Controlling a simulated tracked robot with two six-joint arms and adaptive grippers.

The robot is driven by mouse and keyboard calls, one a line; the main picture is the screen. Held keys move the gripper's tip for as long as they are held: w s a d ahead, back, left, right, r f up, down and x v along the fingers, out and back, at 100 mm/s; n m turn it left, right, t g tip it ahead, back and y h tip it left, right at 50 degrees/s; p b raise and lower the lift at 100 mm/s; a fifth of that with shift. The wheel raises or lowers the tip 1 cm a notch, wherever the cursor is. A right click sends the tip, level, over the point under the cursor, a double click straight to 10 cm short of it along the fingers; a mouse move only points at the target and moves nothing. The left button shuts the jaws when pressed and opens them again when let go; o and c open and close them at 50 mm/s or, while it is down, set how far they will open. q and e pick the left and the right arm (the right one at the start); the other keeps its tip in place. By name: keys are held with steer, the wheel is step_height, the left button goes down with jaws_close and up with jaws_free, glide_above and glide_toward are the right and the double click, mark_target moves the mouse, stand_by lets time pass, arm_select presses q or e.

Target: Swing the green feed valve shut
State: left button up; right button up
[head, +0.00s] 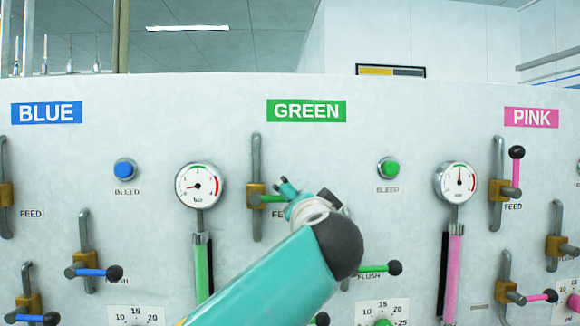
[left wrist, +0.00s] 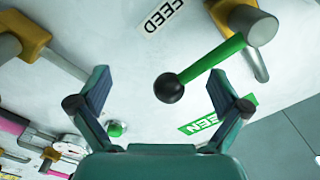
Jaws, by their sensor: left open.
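The green feed valve (head: 256,196) is a brass body on a vertical grey pipe under the GREEN sign. Its green lever (head: 272,199) points right, across the pipe. My left gripper (head: 288,188) is in front of the lever's outer end and hides its knob in the head view. In the left wrist view the green lever (left wrist: 212,58) ends in a black ball knob (left wrist: 169,88), which shows between the two spread fingers of my left gripper (left wrist: 158,88). I see no finger closed on it; whether one touches it is unclear. My right gripper is not in view.
A gauge (head: 200,185) stands left of the valve. A green bleed button (head: 388,168) is to the right. The green flush lever (head: 380,269) lies below right, partly behind my arm. Blue valves (head: 90,271) and pink valves (head: 502,187) flank the green section.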

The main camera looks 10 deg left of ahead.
arm_select(q)
steer(key=shift+a+r, duration=0.2)
steer(key=shift+r, duration=0.05)
steer(key=shift+s+d+f+b, duration=0.15)
steer(key=shift+s+d+b, duration=0.05)
steer(key=shift+s+b, duration=0.35)
steer(key=b+v, duration=0.3)
steer(key=v, duration=0.5)
steer(key=shift+b, duration=0.4)
